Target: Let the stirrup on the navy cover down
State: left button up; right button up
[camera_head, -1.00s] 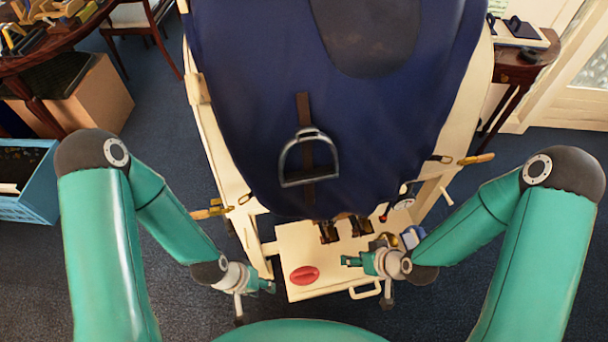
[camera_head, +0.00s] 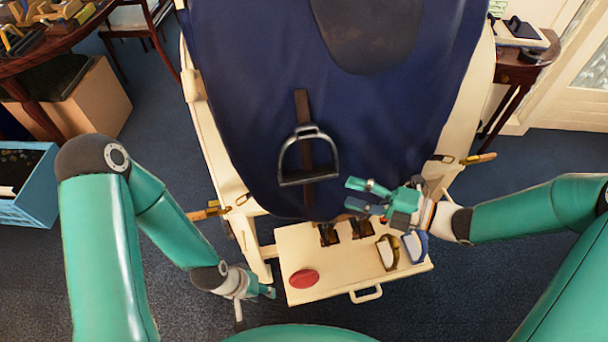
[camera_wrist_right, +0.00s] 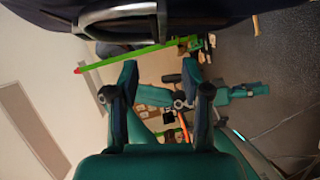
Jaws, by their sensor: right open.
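The navy cover (camera_head: 240,110) hangs over a cream stand. A metal stirrup (camera_head: 284,165) lies against its lower middle, with a dark brown strap (camera_head: 302,105) running above and behind it. The stirrup also shows as a grey bar at the top of the right wrist view (camera_wrist_right: 120,12). My right gripper (camera_head: 358,195) is open and empty, to the right of the stirrup and a little below it, fingers pointing left, apart from it. My left gripper (camera_head: 268,292) is low at the left of the tray; its fingers are too small to tell open or shut.
A cream tray (camera_head: 340,280) below the cover holds a red oval item (camera_head: 304,279), two brushes (camera_head: 388,252) and dark buckled pieces (camera_head: 328,233). Brass-handled pins jut from the stand on both sides (camera_head: 478,159). A blue crate (camera_head: 30,190) stands at the left.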

aim_at(308, 180)
jog(key=p+x, duration=0.2)
jog(key=x, duration=1.2)
jog(key=shift+f, duration=0.1)
